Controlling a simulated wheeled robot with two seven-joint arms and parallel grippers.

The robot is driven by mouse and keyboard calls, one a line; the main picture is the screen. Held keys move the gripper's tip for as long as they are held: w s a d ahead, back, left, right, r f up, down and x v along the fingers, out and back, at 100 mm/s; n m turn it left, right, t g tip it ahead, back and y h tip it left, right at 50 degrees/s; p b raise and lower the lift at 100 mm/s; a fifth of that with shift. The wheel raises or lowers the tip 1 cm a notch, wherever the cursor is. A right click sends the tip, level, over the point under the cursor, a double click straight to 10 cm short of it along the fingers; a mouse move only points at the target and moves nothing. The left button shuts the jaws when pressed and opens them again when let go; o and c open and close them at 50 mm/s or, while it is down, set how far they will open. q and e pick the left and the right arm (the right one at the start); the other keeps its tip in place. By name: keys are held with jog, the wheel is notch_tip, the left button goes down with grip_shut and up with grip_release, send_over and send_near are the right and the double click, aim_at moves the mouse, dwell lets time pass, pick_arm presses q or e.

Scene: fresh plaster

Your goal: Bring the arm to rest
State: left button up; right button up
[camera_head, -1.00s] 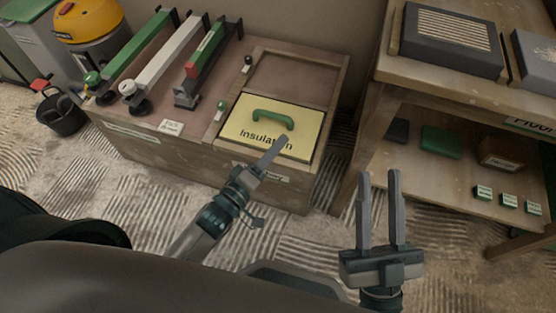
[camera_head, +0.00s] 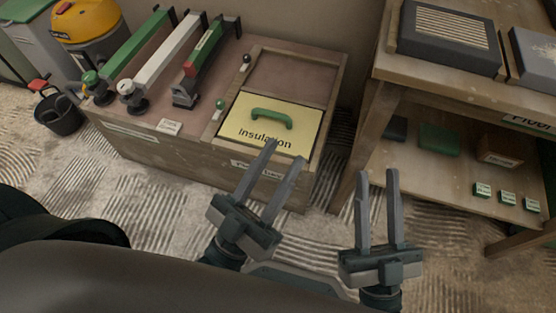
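My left gripper (camera_head: 272,171) is at lower centre, in front of the wooden chest. Its two fingers are spread apart with nothing between them. Its fingertips overlap the chest's front edge in the picture, below the yellow Insulation panel. My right gripper (camera_head: 377,188) is to the right of it, pointing up in the picture over the floor. Its fingers are apart and empty. The two grippers do not touch each other.
The wooden chest (camera_head: 160,155) carries the yellow Insulation panel (camera_head: 245,127) with a green handle (camera_head: 271,117) and several clamp-like tools. A wooden shelf table (camera_head: 455,91) stands at right. A black bucket (camera_head: 60,115) and a yellow-topped machine (camera_head: 88,20) are at left.

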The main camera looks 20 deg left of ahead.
jog(key=shift+r, duration=0.1)
jog(key=shift+w, duration=0.1)
dwell(0.3)
